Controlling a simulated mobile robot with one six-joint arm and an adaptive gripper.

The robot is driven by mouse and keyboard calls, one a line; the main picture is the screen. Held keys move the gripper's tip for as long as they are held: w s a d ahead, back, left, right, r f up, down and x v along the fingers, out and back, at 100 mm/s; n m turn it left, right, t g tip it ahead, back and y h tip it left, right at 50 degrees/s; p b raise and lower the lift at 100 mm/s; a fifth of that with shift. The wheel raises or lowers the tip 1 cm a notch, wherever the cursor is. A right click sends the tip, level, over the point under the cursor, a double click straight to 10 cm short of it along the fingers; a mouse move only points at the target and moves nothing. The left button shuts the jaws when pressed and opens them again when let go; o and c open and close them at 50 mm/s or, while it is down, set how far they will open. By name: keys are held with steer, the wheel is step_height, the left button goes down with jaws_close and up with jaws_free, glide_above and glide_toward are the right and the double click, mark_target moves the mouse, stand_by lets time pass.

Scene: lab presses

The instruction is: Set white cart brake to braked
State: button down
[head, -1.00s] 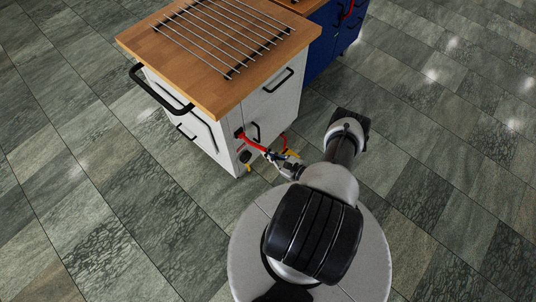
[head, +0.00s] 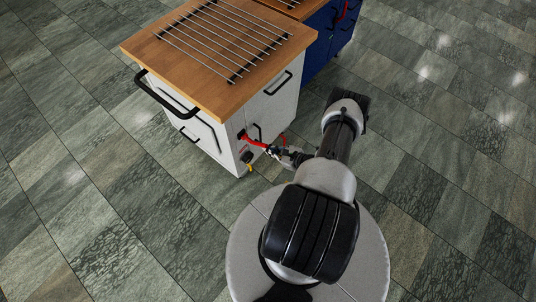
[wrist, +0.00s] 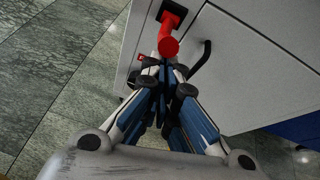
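The white cart (head: 210,135) has a wooden top (head: 205,75) and stands at upper middle in the head view. A red brake lever (head: 254,140) sticks out from its lower side, near the front corner. In the wrist view the red lever (wrist: 168,28) comes out of a dark socket, its round end toward me. My gripper (head: 273,152) is at the lever's outer end; in the wrist view its fingertips (wrist: 165,72) are drawn together just below that round end. It looks shut, with nothing seen between the fingers. Whether it touches the lever is unclear.
A black handle (wrist: 201,58) sits right of the lever in the wrist view. A wire rack (head: 225,40) lies on the cart top. A blue cart (head: 325,38) stands behind. A black push bar (head: 160,92) juts from the front. The tiled floor around is clear.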

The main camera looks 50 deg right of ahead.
steer(key=r+g+p, duration=0.1)
steer(key=w+r+g+p, duration=0.1)
steer(key=r+p, duration=0.1)
steer(key=r+g+p, duration=0.1)
steer(key=r+p, duration=0.1)
steer(key=shift+w+a+r, duration=0.1)
steer(key=shift+w+r, duration=0.05)
steer(key=shift+w, duration=0.2)
steer(key=w+r+g, duration=0.1)
steer(key=w+r+g+p, duration=0.1)
steer(key=g, duration=0.1)
steer(key=w+r+g, duration=0.1)
steer(key=shift+w+r+g+h+p, duration=0.1)
steer(key=shift+r+g+h+p, duration=0.2)
steer(key=shift+p, duration=0.1)
steer(key=shift+w+a+r+b, duration=0.1)
steer(key=shift+w+r+b, duration=0.1)
steer(key=shift+w+r, duration=0.4)
steer(key=shift+w+a+r+b, duration=0.15)
steer(key=shift+w+r, duration=0.1)
steer(key=shift+w, duration=0.5)
steer(key=shift+w+d+r, duration=0.1)
steer(key=shift+w+d, duration=0.05)
